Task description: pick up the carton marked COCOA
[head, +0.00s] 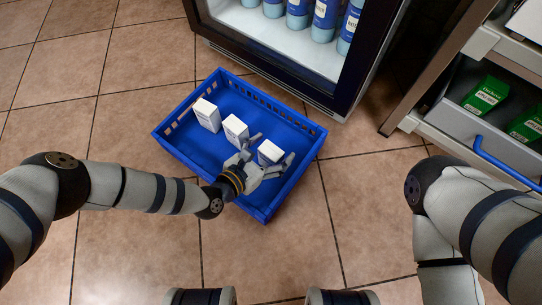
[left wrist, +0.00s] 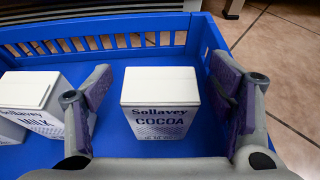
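The carton marked COCOA (left wrist: 160,118) stands upright in the blue crate, white-topped with a printed front. In the head view this carton (head: 268,152) is the rightmost of three white cartons. My left gripper (head: 274,147) is open above it. In the left wrist view the two fingers of this gripper (left wrist: 164,82) are spread on either side of the carton, with gaps left and right, not gripping it.
The blue crate (head: 180,153) sits on the tiled floor. A carton marked MILK (left wrist: 40,102) stands left of the COCOA carton, close to the left finger. A glass-fronted fridge (head: 275,62) is just behind the crate. A shelf unit (head: 450,117) with green packs stands at the right.

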